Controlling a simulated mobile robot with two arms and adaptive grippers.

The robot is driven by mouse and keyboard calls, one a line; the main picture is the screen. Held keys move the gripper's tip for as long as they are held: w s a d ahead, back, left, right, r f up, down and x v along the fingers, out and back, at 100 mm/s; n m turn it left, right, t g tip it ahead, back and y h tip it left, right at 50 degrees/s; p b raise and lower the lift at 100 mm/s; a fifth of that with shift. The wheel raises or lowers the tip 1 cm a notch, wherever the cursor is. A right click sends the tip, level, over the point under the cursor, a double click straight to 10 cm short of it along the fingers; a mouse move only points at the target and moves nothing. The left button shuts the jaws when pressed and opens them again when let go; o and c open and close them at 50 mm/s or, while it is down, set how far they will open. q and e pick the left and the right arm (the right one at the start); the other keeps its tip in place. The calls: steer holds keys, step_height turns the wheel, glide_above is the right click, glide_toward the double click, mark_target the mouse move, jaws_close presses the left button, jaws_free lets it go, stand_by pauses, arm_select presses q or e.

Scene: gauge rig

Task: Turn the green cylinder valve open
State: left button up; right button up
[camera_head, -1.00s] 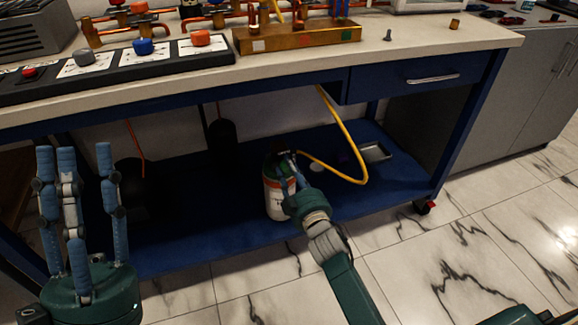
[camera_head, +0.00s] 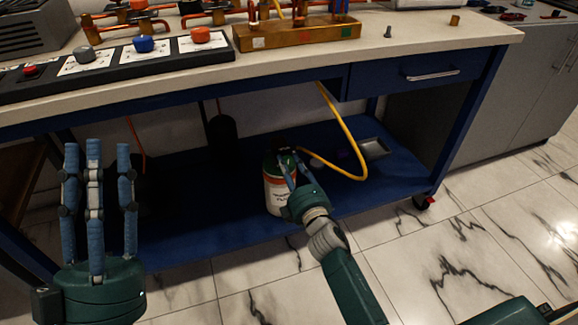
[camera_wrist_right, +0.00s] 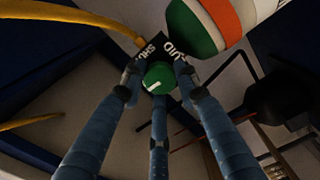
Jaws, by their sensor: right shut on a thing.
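The gas cylinder (camera_head: 274,192), green-topped with an orange band and white label, stands on the blue lower shelf; it also shows in the right wrist view (camera_wrist_right: 213,22). Its round green valve knob (camera_wrist_right: 159,76), with a white mark, sits between the blue fingers of my right gripper (camera_wrist_right: 158,80). In the head view my right gripper (camera_head: 285,165) is at the cylinder's top and hides the knob. It is shut on the knob. Black signs with white lettering (camera_wrist_right: 152,48) lie behind the knob. My left gripper (camera_head: 98,160) is open and empty, its fingers pointing up, left of the cylinder.
A yellow hose (camera_head: 345,135) runs from the cylinder top up to the bench. The worktop (camera_head: 390,60) overhangs the shelf (camera_head: 195,235). A metal tray (camera_head: 374,148) lies right of the cylinder, and a black weight (camera_head: 222,138) hangs behind left. The shelf's front left is clear.

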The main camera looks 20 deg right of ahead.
steer(key=shift+f+n, duration=0.1)
steer(key=shift+n, duration=0.4)
steer(key=o, duration=1.2)
steer(key=shift+s, duration=0.1)
steer(key=s, duration=1.2)
steer(key=shift+d, duration=0.2)
steer(key=shift+w, duration=0.1)
